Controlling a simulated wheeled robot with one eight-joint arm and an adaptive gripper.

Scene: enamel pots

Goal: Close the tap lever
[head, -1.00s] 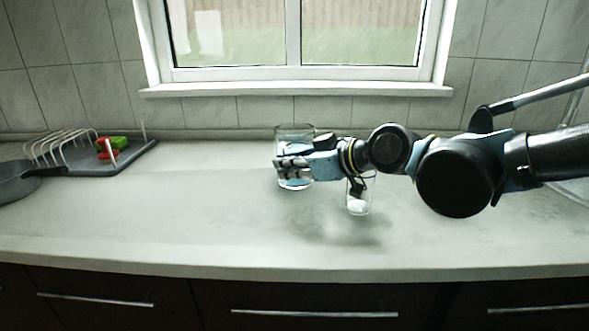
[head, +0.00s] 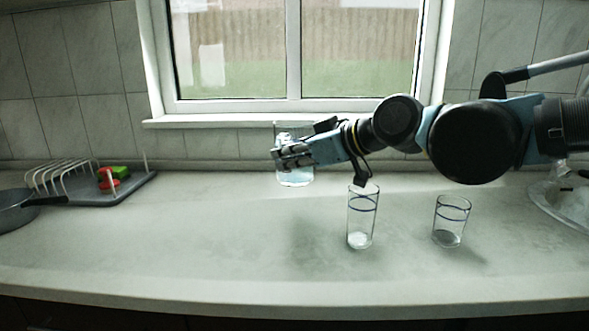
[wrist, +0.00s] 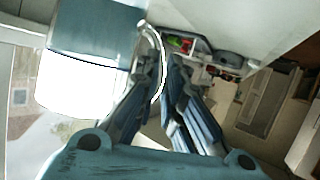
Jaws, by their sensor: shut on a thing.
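No tap lever can be made out in either view. My gripper (head: 282,155) is shut on a clear glass jug (head: 293,178) partly filled with water, near the window. The fingers hide part of the jug in the head view. In the wrist view my fingers (wrist: 165,105) close around the jug's curved handle (wrist: 148,30), and the jug body (wrist: 92,45) fills the upper left. The jug looks roughly upright and seems held above the counter, though its exact height is unclear.
Two clear glasses, a nearer one (head: 361,225) and one to its right (head: 450,222), stand on the counter (head: 180,245). A sink (head: 562,205) is at the far right. A dish rack (head: 62,178) and a dark pan (head: 15,205) are at left. The middle-left counter is clear.

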